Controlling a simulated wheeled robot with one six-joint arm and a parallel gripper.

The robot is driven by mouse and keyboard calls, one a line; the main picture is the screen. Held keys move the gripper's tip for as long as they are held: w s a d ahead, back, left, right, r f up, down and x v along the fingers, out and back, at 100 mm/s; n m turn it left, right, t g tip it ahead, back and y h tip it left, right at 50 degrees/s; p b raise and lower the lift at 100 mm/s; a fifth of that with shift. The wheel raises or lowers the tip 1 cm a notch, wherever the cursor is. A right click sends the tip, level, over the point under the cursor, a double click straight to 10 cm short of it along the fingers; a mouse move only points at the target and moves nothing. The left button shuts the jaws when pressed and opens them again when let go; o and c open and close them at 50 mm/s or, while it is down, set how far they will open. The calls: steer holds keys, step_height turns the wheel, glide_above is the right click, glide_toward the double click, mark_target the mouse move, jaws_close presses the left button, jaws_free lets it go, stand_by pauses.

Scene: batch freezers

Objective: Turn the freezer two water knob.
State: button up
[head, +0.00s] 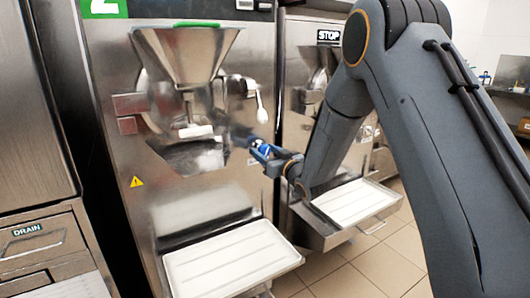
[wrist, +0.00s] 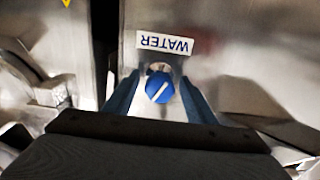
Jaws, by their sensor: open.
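The water knob (wrist: 160,88) is a round blue knob with a white pointer line, which slants in the wrist view. A white WATER label (wrist: 165,43) appears upside down beside it on the steel panel. My gripper (wrist: 160,80) is open, with one blue finger on each side of the knob; I cannot tell whether either finger touches it. In the head view my gripper (head: 261,148) is at the right front of freezer two (head: 100,62), which has a green number plate at its top. The knob is not clearly distinguishable from the fingers there.
Freezer two's steel hopper (head: 185,55) and a white-knobbed lever (head: 262,115) are above and left of my gripper. White trays (head: 232,262) stick out below. Another freezer with a STOP label (head: 328,36) stands close on the right. Tiled floor (head: 345,270) is clear at lower right.

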steer(key=c, duration=1)
steer(key=m, duration=0.6)
steer(key=shift+p, duration=0.3)
steer(key=m+p, duration=0.1)
steer(key=m, duration=0.5)
steer(key=shift+s+m, duration=0.1)
steer(key=shift+m, duration=0.2)
steer(key=o, duration=1)
